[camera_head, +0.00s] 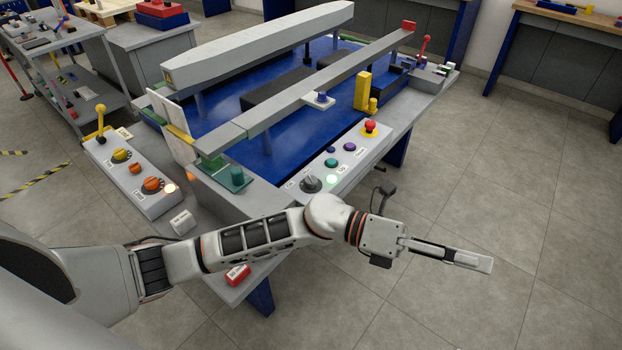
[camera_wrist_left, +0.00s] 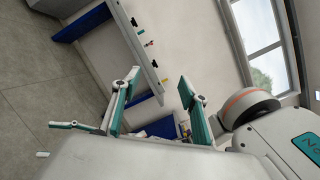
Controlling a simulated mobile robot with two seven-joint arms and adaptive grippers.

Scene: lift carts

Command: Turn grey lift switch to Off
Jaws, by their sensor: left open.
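The grey lift switch (camera_head: 311,184) is a dark grey rotary knob at the near left end of a light control panel (camera_head: 341,178) on the blue lift cart. Its exact pointer position and the small labels are too small to read. My left arm reaches across in front of the panel, just below the switch in the picture. My left gripper (camera_head: 470,259) is past the panel to the right, over the floor, apart from the switch and empty. In the left wrist view the two fingers (camera_wrist_left: 158,88) stand apart. My right gripper is not in view.
A second panel with orange knobs (camera_head: 151,184) and a yellow lever (camera_head: 101,120) is at left. A red block (camera_head: 237,274) lies nearby. Floor at right is clear.

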